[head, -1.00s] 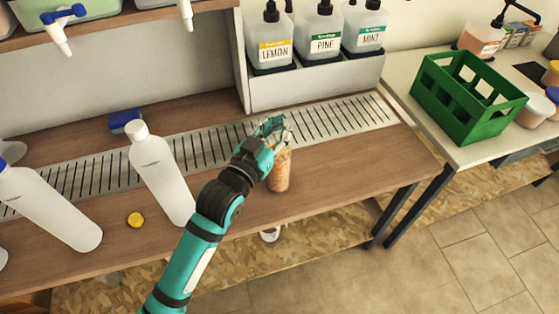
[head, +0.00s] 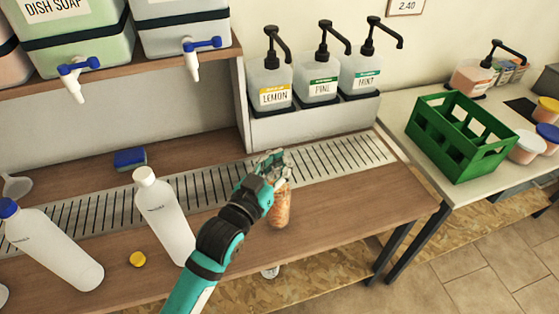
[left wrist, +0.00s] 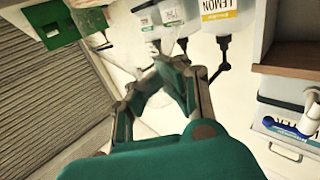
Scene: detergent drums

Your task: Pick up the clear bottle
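In the left wrist view the gripper's fingers (left wrist: 166,72) come close together. My right gripper is not in view.
A white-capped bottle (head: 165,215) and a leaning blue-capped bottle (head: 50,245) are on the left. A yellow cap (head: 138,259) lies between them. Pump dispensers (head: 318,80) stand behind the drain grate (head: 330,155). A green crate (head: 462,135) is on the right table.

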